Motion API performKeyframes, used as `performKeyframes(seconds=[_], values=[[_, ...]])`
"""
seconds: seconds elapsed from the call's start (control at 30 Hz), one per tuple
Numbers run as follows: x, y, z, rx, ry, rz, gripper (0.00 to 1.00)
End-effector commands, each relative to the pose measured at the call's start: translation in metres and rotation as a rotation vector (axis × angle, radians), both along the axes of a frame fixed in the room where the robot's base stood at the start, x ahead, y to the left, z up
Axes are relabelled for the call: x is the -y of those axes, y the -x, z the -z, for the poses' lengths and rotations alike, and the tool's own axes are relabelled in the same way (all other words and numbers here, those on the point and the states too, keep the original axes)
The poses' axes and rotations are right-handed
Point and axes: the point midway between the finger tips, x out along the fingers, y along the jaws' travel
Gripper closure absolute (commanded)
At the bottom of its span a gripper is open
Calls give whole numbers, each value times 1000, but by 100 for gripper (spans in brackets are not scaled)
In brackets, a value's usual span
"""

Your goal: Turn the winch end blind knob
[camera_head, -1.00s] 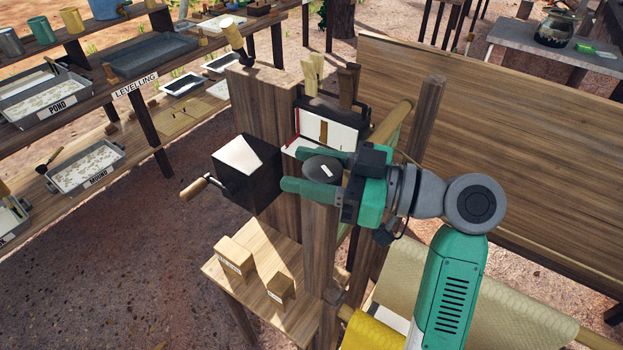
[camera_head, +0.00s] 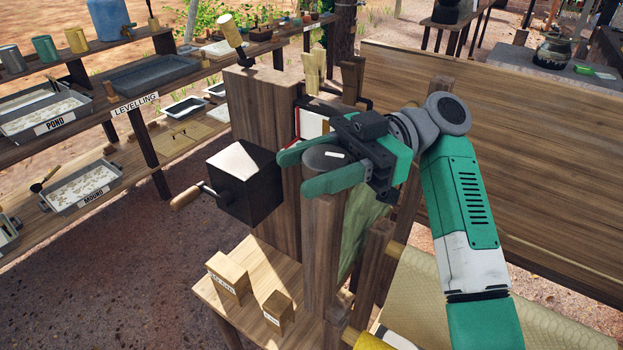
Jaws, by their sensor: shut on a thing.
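The blind knob (camera_head: 321,161) is a dark grey round disc with a short white mark on top. It sits on top of a wooden post (camera_head: 320,250), next to the black winch box. My gripper (camera_head: 294,172) reaches in from the right with its two green fingers on either side of the knob, shut on it. The fingertips extend past the knob to the left. The knob's right edge is partly hidden by the gripper body. The white mark lies nearly level in the picture.
The black winch box (camera_head: 258,195) with its wooden crank handle (camera_head: 187,197) stands just left of the fingertips. A taller post (camera_head: 250,110) rises behind. Two small wooden blocks (camera_head: 228,274) rest on a low shelf below. A large wooden panel (camera_head: 520,165) stands at right.

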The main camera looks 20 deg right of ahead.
Motion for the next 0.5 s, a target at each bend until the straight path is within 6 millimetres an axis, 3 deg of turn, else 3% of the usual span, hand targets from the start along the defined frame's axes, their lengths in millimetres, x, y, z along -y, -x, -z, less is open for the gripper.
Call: performKeyframes(seconds=[0.5], values=[[-1,2,1,-1,3,-100,76]])
